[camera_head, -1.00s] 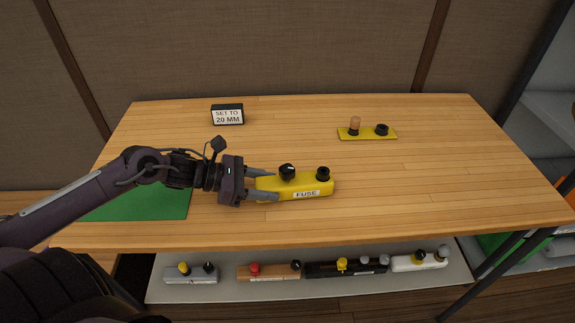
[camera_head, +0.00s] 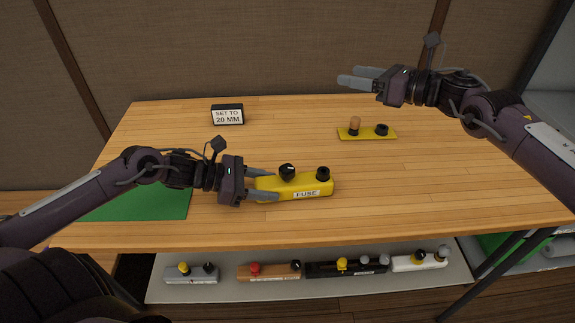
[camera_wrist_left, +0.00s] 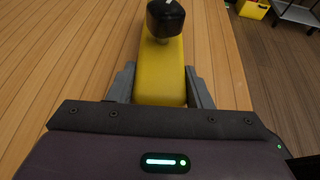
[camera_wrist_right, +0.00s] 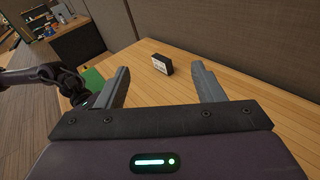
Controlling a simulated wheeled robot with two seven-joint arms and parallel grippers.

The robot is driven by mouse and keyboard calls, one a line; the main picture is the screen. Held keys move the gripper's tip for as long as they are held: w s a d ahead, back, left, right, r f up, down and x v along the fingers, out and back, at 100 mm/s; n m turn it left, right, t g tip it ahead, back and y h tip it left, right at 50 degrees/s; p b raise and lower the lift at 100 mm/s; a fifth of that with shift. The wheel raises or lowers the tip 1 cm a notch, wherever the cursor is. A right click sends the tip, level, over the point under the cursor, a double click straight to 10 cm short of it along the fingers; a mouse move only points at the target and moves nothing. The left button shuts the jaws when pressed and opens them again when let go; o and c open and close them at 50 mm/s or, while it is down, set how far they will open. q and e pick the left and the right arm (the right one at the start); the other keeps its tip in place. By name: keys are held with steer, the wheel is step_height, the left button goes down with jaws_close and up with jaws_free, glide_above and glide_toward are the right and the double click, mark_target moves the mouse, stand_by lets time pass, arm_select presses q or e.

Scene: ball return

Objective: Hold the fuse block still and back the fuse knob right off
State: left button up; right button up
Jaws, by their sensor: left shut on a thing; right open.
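The yellow fuse block (camera_head: 280,190), labelled FUSE, lies on the wooden table. Two black knobs stand on its top: a left one with a white mark (camera_head: 287,171) and a plain right one (camera_head: 323,174). My left gripper (camera_head: 262,184) is shut on the block's left end; the left wrist view shows its fingers on both sides of the yellow block (camera_wrist_left: 160,80), with a black knob (camera_wrist_left: 165,18) beyond. I cannot tell which knob is the fuse knob. My right gripper (camera_head: 358,80) is open and empty, above the table's back edge; the right wrist view shows its fingers (camera_wrist_right: 160,88) wide apart.
A sign reading SET TO 20 MM (camera_head: 228,115) stands at the back left. A yellow plate (camera_head: 367,136) with a wooden peg and a black knob lies at the back right. A green mat (camera_head: 140,205) is front left. Several knobbed blocks sit on the lower shelf (camera_head: 230,290).

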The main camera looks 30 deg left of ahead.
steer(key=s+a+f+n+g+h, duration=0.3)
steer(key=s+a+f+n+g, duration=0.15)
steer(key=s, duration=0.25)
steer(key=n+g+h, duration=0.2)
steer(key=n+h, duration=0.2)
steer(key=h, duration=0.2)
glide_toward(287, 168)
steer(key=shift+s, duration=0.15)
steer(key=shift+x, duration=5)
steer(key=shift+c, duration=0.3)
steer(key=shift+w, duration=0.2)
steer(key=c, duration=0.9)
steer(key=o, duration=0.6)
